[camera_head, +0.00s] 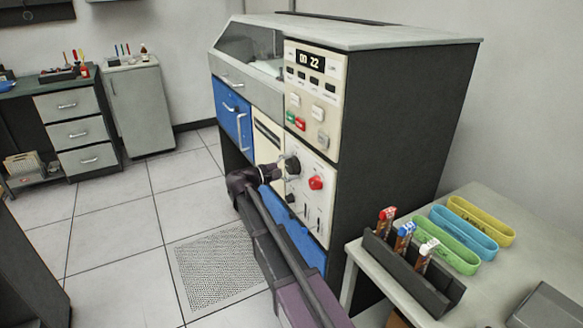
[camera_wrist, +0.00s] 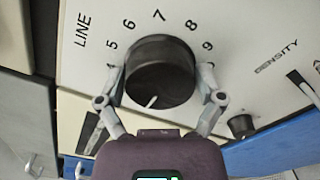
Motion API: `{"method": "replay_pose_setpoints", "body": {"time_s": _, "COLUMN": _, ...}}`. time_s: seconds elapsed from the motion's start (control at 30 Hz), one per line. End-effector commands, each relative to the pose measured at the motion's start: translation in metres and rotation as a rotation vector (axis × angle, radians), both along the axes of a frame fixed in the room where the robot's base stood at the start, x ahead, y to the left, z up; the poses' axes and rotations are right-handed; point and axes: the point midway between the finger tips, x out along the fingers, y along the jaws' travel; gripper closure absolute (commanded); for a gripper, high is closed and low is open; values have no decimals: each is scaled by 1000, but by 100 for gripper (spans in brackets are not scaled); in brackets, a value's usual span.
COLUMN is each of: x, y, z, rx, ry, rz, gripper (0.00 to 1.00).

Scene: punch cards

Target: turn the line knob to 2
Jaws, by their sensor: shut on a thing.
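The line knob (camera_wrist: 160,72) is a round black knob on a cream panel, under the printed word LINE. Its white pointer mark points down and slightly left in the wrist view. The numbers 5, 6, 7, 8 and 9 show around its upper side; those on its lower side are hidden by my gripper. My gripper (camera_wrist: 161,78) is shut on the knob, with one finger on each side. In the head view, my gripper (camera_head: 281,169) reaches the knob (camera_head: 292,165) on the machine's front.
A red knob (camera_head: 316,182) sits right of the line knob, with sliders below. A smaller dark knob (camera_wrist: 242,125) is near the DENSITY label. Open floor lies left.

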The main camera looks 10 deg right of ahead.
Motion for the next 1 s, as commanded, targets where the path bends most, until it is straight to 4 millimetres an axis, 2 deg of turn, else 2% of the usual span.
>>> {"method": "replay_pose_setpoints", "body": {"time_s": 0.23, "x": 0, "y": -3, "z": 0, "rx": 18, "ry": -59, "rz": -4, "gripper": 61}}
{"method": "replay_pose_setpoints", "body": {"time_s": 0.63, "x": 0, "y": -3, "z": 0, "rx": 21, "ry": -65, "rz": -4, "gripper": 61}}
{"method": "replay_pose_setpoints", "body": {"time_s": 0.67, "x": -1, "y": -3, "z": 0, "rx": 21, "ry": -65, "rz": -4, "gripper": 5}}
{"method": "replay_pose_setpoints", "body": {"time_s": 0.7, "x": 0, "y": -2, "z": 0, "rx": 20, "ry": -65, "rz": -4, "gripper": 0}}
{"method": "replay_pose_setpoints", "body": {"time_s": 1.0, "x": 0, "y": -1, "z": 0, "rx": 20, "ry": -64, "rz": -2, "gripper": 0}}
